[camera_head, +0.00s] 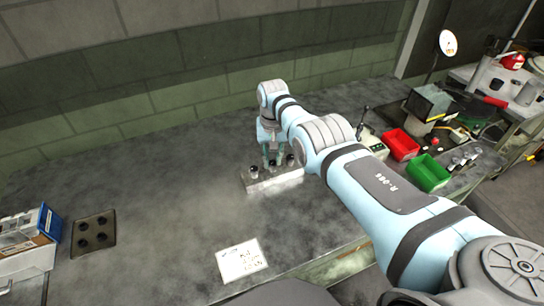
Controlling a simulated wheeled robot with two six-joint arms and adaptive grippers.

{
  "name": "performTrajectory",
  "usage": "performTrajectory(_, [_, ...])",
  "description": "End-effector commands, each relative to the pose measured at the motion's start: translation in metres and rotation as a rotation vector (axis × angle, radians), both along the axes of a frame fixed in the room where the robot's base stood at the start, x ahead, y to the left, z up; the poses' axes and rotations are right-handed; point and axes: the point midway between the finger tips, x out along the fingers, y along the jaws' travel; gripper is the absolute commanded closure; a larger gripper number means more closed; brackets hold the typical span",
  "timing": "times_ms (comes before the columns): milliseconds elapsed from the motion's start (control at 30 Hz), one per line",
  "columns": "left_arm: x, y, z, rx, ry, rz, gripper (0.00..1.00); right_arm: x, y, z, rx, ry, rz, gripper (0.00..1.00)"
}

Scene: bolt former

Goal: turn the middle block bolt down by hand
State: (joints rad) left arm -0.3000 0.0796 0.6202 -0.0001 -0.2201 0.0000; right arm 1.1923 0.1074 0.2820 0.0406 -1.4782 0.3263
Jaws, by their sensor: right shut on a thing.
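The metal block (262,184) sits on the grey bench near the middle of the view. Dark bolt heads show on its top; the left one (253,171) and the right one (291,160) stand clear on either side. My right gripper (272,161) points down over the middle of the block and is shut on the middle bolt, which its fingers mostly hide. My left gripper is not in view.
A dark plate with several holes (94,232) and a blue and white box (30,232) lie at the left. A white note (241,260) lies in front. Red (400,145) and green (428,173) bins stand at the right. The bench left of the block is clear.

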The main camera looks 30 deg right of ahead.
Motion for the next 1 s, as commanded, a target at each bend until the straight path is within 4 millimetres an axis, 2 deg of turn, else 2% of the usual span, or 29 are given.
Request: performTrajectory(1000, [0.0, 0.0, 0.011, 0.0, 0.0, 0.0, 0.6, -0.001, -0.004, 0.003, 0.0, -0.008, -0.962, 1.0])
